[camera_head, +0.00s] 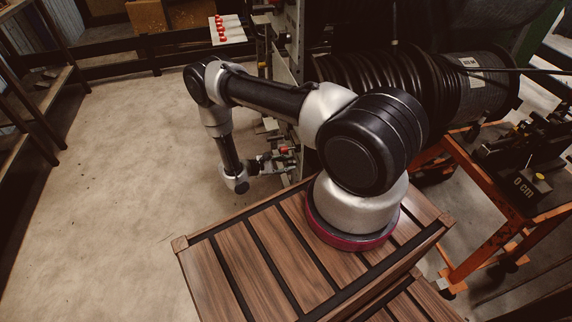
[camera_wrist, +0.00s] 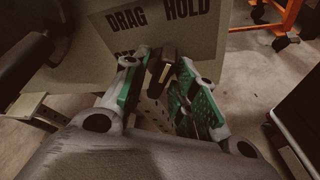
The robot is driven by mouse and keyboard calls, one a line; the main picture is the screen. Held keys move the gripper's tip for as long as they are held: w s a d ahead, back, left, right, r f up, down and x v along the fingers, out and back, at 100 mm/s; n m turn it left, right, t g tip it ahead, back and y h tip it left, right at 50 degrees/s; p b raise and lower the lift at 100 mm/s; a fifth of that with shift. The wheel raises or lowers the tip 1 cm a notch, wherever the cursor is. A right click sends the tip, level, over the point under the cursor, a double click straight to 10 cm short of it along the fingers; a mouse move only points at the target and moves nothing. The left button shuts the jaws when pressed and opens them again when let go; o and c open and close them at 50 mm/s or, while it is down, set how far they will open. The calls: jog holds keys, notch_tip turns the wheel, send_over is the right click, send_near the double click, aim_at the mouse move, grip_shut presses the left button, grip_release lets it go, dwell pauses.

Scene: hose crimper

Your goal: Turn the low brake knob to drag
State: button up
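The low brake knob (camera_wrist: 161,66) is a small dark bar with a pale tan edge, in front of a plate (camera_wrist: 205,45) in the wrist view. The plate reads DRAG and HOLD along its top, with a third word partly hidden behind my gripper. My gripper (camera_wrist: 163,76) has green-padded fingers spread apart, one on each side of the knob. I cannot tell whether either fingertip touches it. In the head view my gripper (camera_head: 277,162) is beside the machine's lower left side, and the knob cannot be made out there.
The machine with a black hose coil (camera_head: 375,85) stands at the back. An orange-framed cart (camera_head: 478,225) is at the right. A slatted wooden top (camera_head: 265,260) lies under my arm's base. A shelf rack (camera_head: 40,90) stands at far left, with open floor between.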

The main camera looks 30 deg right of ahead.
dwell(0.3)
jog(key=n+g, duration=0.1)
jog(key=n, duration=0.1)
jog(key=n+g+y, duration=0.1)
jog(key=n+g, duration=0.1)
jog(key=n, duration=0.1)
jog(key=n+g, duration=0.2)
jog(key=shift+w+n+y, duration=0.25)
jog(key=shift+n+y, duration=0.15)
jog(key=shift+g, duration=0.3)
dwell(0.3)
jog(key=o, duration=0.7)
jog(key=v, duration=1.2)
